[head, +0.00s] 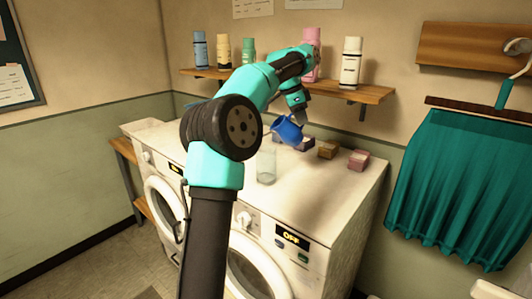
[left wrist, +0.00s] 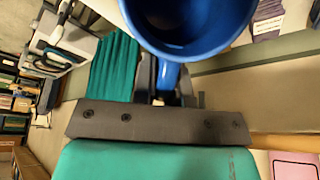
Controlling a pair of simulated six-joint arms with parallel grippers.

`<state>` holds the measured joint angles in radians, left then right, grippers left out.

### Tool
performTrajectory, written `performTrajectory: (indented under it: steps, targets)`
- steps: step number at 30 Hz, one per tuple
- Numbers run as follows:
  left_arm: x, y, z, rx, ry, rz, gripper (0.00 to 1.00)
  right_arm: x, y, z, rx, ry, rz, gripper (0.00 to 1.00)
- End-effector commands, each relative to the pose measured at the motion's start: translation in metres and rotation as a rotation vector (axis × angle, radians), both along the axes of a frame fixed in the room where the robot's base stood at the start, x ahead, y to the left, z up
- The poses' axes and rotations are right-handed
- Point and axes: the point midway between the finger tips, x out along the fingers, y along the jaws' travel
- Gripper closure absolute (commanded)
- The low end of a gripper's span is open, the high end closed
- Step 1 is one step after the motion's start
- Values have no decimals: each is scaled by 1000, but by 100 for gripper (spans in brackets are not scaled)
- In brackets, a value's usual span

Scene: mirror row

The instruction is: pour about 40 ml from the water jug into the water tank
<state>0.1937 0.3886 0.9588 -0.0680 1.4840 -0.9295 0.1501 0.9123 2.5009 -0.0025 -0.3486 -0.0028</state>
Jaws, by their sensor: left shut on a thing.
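The blue water jug (head: 287,131) is held above the white machine tops in the head view, and it looks tilted. My left gripper (head: 299,117) is shut on it. In the left wrist view the jug (left wrist: 190,42) fills the top, with its handle between the fingers of my left gripper (left wrist: 166,88). A clear, glass-like container (head: 266,166), which looks like the water tank, stands on the machine top below and to the left of the jug. I cannot tell its water level or whether water is flowing. My right gripper is not in view.
Small boxes (head: 328,149) stand right of and behind the jug. A wall shelf (head: 376,94) with several bottles (head: 351,62) runs above. A teal curtain (head: 450,185) hangs at the right. The front right of the machine top is clear.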

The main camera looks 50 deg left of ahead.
Motion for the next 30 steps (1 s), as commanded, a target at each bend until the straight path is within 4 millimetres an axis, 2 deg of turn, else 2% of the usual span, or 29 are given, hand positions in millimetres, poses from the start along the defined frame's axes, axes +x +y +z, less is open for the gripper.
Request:
performTrajectory:
  steps: [11, 20, 30]
  targets:
    - [12, -11, -19, 115, 141, -2, 100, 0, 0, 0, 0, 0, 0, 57]
    - [26, -22, -43, 254, 318, 2, 100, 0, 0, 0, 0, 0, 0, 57]
    - [29, -24, -79, 310, 394, 5, 100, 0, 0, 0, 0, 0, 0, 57]
